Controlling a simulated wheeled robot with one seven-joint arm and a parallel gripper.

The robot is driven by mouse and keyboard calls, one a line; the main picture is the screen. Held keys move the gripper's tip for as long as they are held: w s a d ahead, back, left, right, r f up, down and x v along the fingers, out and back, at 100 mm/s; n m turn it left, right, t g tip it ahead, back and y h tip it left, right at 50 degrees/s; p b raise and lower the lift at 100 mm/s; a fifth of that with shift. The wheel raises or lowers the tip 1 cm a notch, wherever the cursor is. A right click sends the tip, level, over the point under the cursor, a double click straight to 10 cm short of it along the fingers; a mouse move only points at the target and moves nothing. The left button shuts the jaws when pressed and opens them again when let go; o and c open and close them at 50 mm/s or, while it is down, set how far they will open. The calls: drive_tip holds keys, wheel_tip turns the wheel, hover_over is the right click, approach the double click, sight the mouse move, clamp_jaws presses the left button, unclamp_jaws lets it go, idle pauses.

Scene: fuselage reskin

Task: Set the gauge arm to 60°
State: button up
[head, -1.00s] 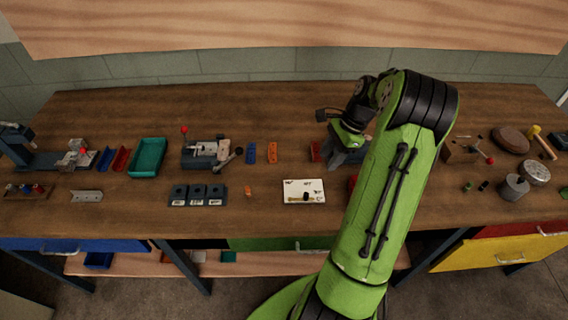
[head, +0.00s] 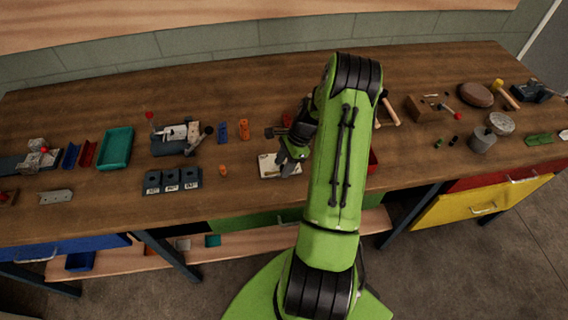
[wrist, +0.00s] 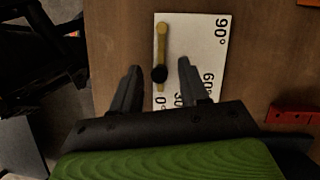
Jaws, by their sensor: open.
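The white gauge plate (wrist: 196,50) lies flat on the bench, with printed marks 0°, 30°, 60° and 90° in the wrist view. It also shows in the head view (head: 267,166), partly hidden by my gripper. The brass gauge arm (wrist: 162,40) lies along the plate's left edge in the wrist view, in line with the 0° mark.
A red part (wrist: 294,115) lies to the right of the plate in the wrist view. In the head view, dark blocks (head: 172,181) and a small orange piece (head: 222,168) are left of the plate. A clamp fixture (head: 176,138) stands further left.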

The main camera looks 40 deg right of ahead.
clamp_jaws()
drive_tip(key=shift+r, duration=0.1)
